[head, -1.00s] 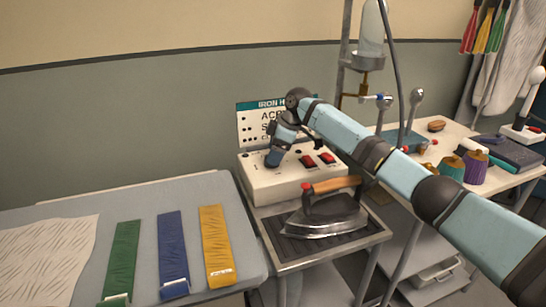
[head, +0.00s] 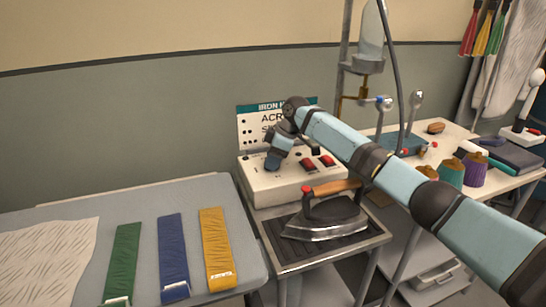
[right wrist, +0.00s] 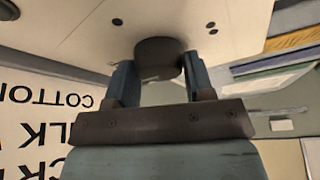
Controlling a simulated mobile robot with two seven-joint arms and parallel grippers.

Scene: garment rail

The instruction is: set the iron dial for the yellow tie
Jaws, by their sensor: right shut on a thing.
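The iron's control box (head: 262,190), cream with red rocker switches, stands behind the iron (head: 325,218). My right gripper (head: 273,161) reaches down onto the left part of its top and hides the dial in the head view. In the right wrist view a dark round dial (right wrist: 158,58) sits between the two fingers of my right gripper, which is shut on it. The dial's pointer cannot be made out. The yellow tie (head: 216,247) lies flat on the padded board with a small pale label at its near end. My left gripper is not in view.
A blue tie (head: 173,256) and a green tie (head: 122,262) lie left of the yellow one on the board (head: 70,205). The fabric sign (head: 250,125) behind the box is partly covered by my arm. A cluttered table (head: 455,133) stands at right.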

